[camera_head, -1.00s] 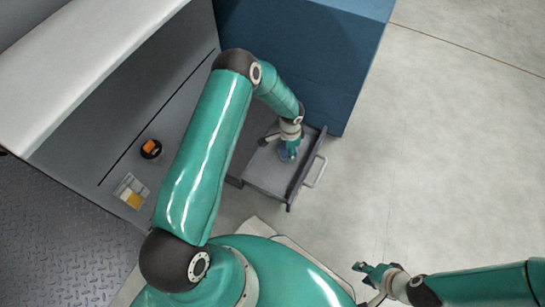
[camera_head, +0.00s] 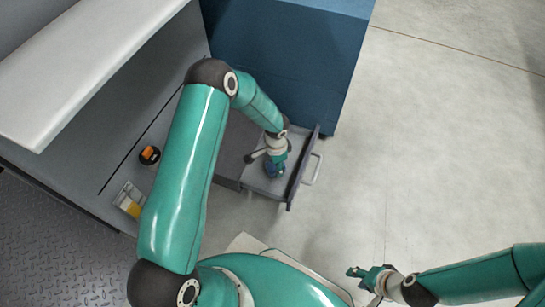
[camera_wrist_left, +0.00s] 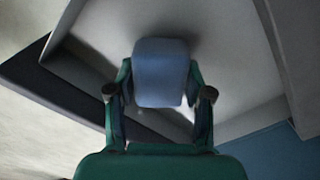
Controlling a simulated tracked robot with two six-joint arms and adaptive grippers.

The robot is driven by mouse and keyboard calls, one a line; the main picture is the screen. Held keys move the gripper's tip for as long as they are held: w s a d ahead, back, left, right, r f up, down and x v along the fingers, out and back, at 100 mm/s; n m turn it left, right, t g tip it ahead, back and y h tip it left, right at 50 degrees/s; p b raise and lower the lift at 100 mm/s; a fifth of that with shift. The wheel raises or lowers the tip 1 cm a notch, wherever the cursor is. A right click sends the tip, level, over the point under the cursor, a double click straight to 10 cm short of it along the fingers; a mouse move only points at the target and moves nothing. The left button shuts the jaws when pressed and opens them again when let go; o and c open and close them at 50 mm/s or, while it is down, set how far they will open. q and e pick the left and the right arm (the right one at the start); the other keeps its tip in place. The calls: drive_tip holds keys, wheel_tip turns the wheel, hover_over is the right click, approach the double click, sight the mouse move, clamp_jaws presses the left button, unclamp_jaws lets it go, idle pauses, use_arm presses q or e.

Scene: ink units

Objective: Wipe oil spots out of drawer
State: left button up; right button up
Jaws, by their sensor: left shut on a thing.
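The open drawer (camera_head: 258,186) juts out from the grey cabinet at floor height, with its handle on the right side. My left gripper (camera_head: 275,172) reaches down into the drawer. It is shut on a blue block-like wiper (camera_wrist_left: 162,72), which shows between the two fingers in the left wrist view. The wiper is at or close to the drawer floor; contact cannot be told for sure. I cannot make out any oil spots; the arm and wiper hide part of the floor. My right gripper (camera_head: 358,274) is at the lower right, far from the drawer, and looks empty.
An orange and black round item (camera_head: 150,154) and a yellow and white item (camera_head: 130,200) lie on the grey surface at left. The concrete floor (camera_head: 440,150) to the right is clear.

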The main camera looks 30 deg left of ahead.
use_arm(q)
wheel_tip(320, 180, up, 5)
drive_tip(key=p, duration=0.3)
drive_tip(key=shift+s, duration=0.1)
drive_tip(key=shift+a+r, duration=0.1)
drive_tip(key=shift+r, duration=0.4)
